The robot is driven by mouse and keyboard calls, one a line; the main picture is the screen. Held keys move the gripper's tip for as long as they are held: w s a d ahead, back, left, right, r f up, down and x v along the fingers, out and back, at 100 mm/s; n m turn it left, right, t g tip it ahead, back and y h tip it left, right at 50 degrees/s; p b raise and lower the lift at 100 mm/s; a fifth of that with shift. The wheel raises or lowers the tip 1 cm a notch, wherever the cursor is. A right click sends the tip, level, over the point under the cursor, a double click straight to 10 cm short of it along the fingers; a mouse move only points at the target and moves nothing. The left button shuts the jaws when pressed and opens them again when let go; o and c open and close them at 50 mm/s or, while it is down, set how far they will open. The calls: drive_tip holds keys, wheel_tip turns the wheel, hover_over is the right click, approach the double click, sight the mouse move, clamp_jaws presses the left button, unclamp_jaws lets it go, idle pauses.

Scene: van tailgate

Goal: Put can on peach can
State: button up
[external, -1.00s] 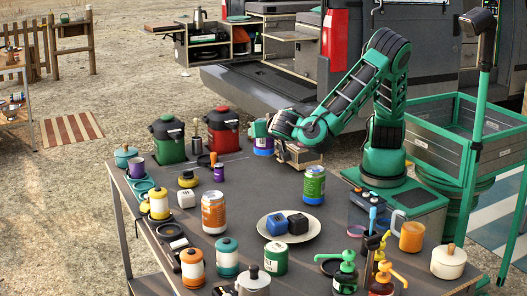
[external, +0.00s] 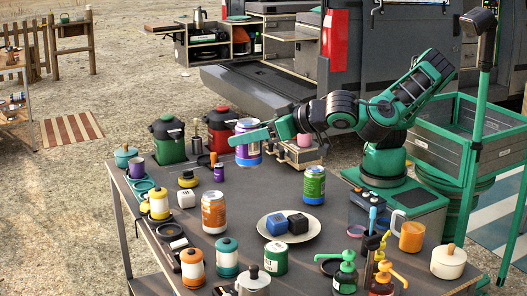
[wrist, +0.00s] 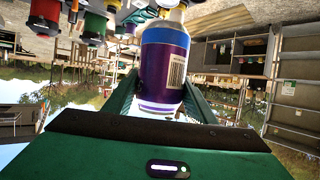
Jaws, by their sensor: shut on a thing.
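My gripper (external: 250,136) is shut on a purple can with a blue band and silver lid (external: 248,155). The can is upright above the far part of the table, in front of the red canister. In the wrist view, which is upside down, the purple can (wrist: 164,70) sits between both fingers, its barcode showing.
A plate (external: 268,230) with a blue and a black block lies right of the orange can. Canisters and pump bottles crowd the front; the table's middle is partly clear.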

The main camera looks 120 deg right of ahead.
sight(248, 158)
drive_tip(key=shift+w+d+f, duration=1.1)
drive_tip(key=shift+d+f, duration=0.45)
drive_tip(key=shift+f, duration=0.25)
drive_tip(key=shift+w+d+f, duration=1.1)
drive_tip(key=shift+d+f, duration=0.45)
drive_tip(key=shift+f, duration=0.25)
drive_tip(key=shift+w+d+f, duration=1.1)
drive_tip(key=shift+d+f, duration=0.45)
drive_tip(key=shift+f, duration=0.25)
drive_tip(key=o, duration=1.4)
drive_tip(key=shift+f, duration=0.1)
drive_tip(key=v, duration=1.2)
drive_tip(key=shift+s, duration=0.1)
